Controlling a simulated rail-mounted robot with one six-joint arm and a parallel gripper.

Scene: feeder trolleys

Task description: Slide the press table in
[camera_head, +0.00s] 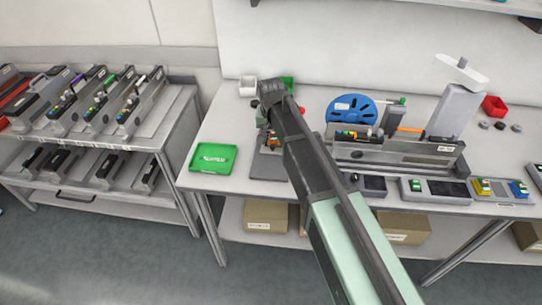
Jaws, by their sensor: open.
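A small press stands on a flat grey base plate (268,167) on the workbench, left of the middle. Its upper parts and the sliding table are largely hidden by my arm, so I cannot tell how far in the table is. Small orange and dark parts show just above the base. My arm reaches in from the lower right and bends down at the press. My gripper (264,128) is at the press, small and mostly covered by my arm. It is open, and I cannot tell whether it touches the table.
A green tray (214,158) lies left of the press. White (247,87) and green (287,86) bins stand behind. A blue reel (351,110) and a long grey feeder (398,156) are on the right. A trolley (150,139) with several feeders stands at the left.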

